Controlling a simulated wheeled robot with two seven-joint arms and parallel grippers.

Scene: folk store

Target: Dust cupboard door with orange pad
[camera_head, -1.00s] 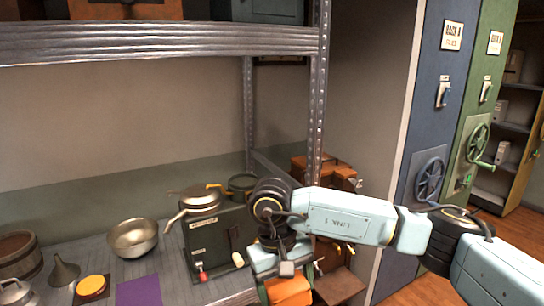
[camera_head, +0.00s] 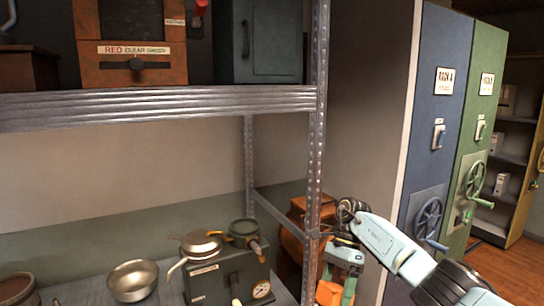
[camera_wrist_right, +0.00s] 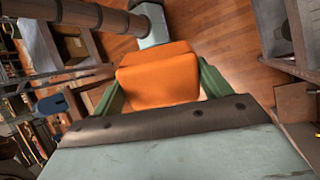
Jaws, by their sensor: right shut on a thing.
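The pad is well apart from that door. My left gripper is in neither view.
The metal shelf post (camera_head: 318,130) and upper shelf edge (camera_head: 160,108) stand between the gripper and the cupboard. An orange-brown box (camera_head: 130,45) sits left of the cupboard. Below are a metal bowl (camera_head: 132,281) and a stove-like box (camera_head: 215,278). Blue and green cabinets stand at right.

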